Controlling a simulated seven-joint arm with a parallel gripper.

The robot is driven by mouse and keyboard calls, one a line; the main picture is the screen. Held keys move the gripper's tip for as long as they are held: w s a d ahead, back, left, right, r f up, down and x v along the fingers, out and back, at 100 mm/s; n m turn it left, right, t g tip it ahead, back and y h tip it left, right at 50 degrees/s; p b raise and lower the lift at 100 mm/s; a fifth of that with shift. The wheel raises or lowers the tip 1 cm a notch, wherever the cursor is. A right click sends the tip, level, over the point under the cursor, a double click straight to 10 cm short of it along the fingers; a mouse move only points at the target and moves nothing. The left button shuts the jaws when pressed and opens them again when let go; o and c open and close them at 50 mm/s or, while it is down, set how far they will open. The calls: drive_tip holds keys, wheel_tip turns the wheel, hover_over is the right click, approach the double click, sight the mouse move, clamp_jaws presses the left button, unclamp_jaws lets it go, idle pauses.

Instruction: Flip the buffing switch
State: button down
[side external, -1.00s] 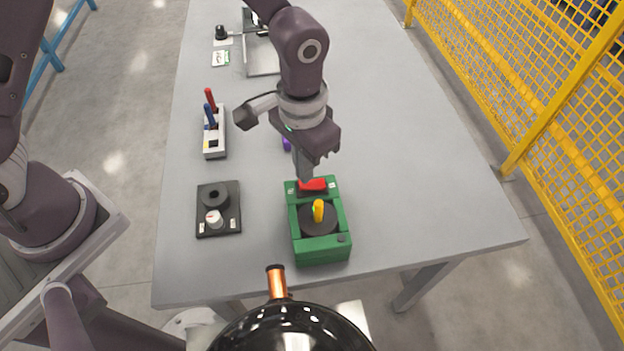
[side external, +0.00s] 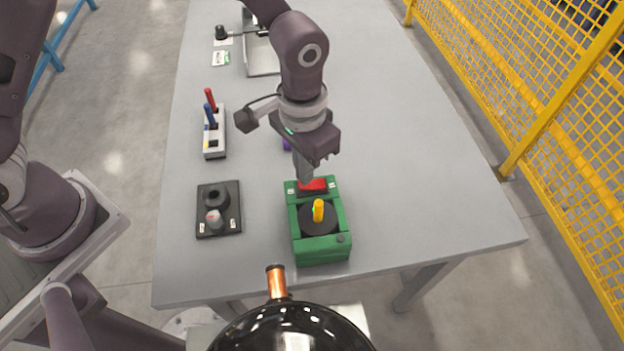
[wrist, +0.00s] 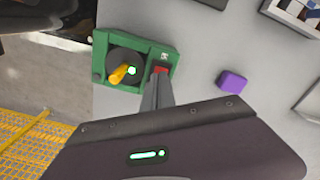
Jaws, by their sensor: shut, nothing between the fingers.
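A green box (side external: 318,247) stands near the front edge of the grey table. On its far end is a red rocker switch (side external: 314,185), and in its middle a round black disc (side external: 315,219) with a yellow peg (side external: 318,210). My gripper (side external: 307,180) is shut and empty, its fingertips at the left part of the red switch. In the wrist view the fingers (wrist: 158,80) cover part of the red switch (wrist: 161,70). I cannot tell whether they touch it.
A black panel with a knob (side external: 230,222) lies left of the box. A white holder (side external: 214,146) with red and blue pegs is farther back. A purple block (side external: 287,143) sits behind my gripper. The table's right side is clear.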

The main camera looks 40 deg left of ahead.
drive_tip(key=shift+f, duration=0.8)
drive_tip(key=shift+r, duration=3.55)
drive_tip(key=s+a+r+n+t, duration=0.1)
drive_tip(key=s+a+r+t, duration=0.3)
drive_tip(key=a+r, duration=0.85)
drive_tip(key=s+a+r+n, duration=0.1)
drive_tip(key=s+a+r, duration=0.1)
drive_tip(key=s, duration=0.4)
drive_tip(key=s+a+r+n+t, duration=0.1)
drive_tip(key=s+a+r, duration=0.1)
drive_tip(key=s, duration=0.5)
drive_tip(key=shift+a+t, duration=0.3)
drive_tip(key=shift+a, duration=0.3)
